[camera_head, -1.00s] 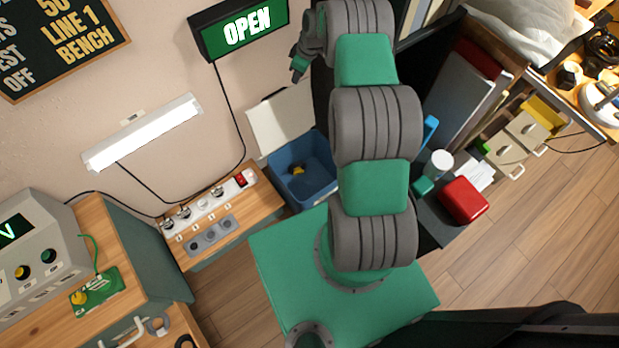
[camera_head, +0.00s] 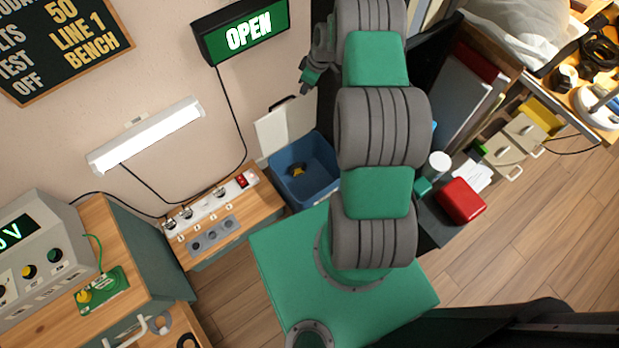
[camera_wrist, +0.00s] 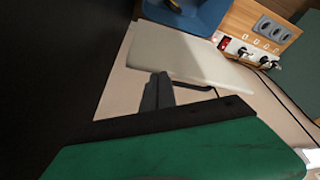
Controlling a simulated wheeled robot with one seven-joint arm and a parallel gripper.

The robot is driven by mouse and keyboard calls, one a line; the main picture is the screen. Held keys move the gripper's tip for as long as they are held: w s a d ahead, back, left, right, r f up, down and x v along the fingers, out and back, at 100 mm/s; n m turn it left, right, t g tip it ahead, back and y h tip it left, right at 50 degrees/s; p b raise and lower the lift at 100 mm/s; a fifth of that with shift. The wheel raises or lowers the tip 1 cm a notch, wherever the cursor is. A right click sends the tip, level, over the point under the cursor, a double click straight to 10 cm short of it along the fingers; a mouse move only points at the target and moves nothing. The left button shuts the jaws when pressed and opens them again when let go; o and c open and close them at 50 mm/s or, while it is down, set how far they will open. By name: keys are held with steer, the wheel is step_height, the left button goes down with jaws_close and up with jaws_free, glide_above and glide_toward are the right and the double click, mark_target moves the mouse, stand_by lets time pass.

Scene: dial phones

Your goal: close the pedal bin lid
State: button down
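The pedal bin is a blue open-topped tub (camera_head: 324,180) against the wall, with a yellow item inside. Its cream lid (camera_head: 272,131) stands raised at the bin's wall side, so the bin is open. My gripper (camera_head: 304,86) is above the lid's upper right edge, close to the wall, partly beside my arm. In the wrist view the lid (camera_wrist: 190,58) lies just beyond my gripper's fingertips (camera_wrist: 157,80), with the blue bin (camera_wrist: 204,14) behind it. The fingers look closed together and empty. I cannot tell whether they touch the lid.
A wooden bench with a power strip (camera_head: 210,206) stands left of the bin. A dark panel lies behind my arm on the right. A grey surface with a red box (camera_head: 461,200) and a white cup (camera_head: 439,163) is further right. An OPEN sign (camera_head: 249,35) hangs above.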

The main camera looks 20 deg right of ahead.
steer(key=shift+s+f+p, duration=0.5)
steer(key=shift+s+f, duration=0.5)
steer(key=shift+s, duration=1.55)
steer(key=p+v, duration=0.5)
steer(key=v, duration=0.2)
steer(key=shift+w+a+r, duration=0.15)
steer(key=shift+w+r, duration=0.15)
steer(key=shift+r, duration=0.1)
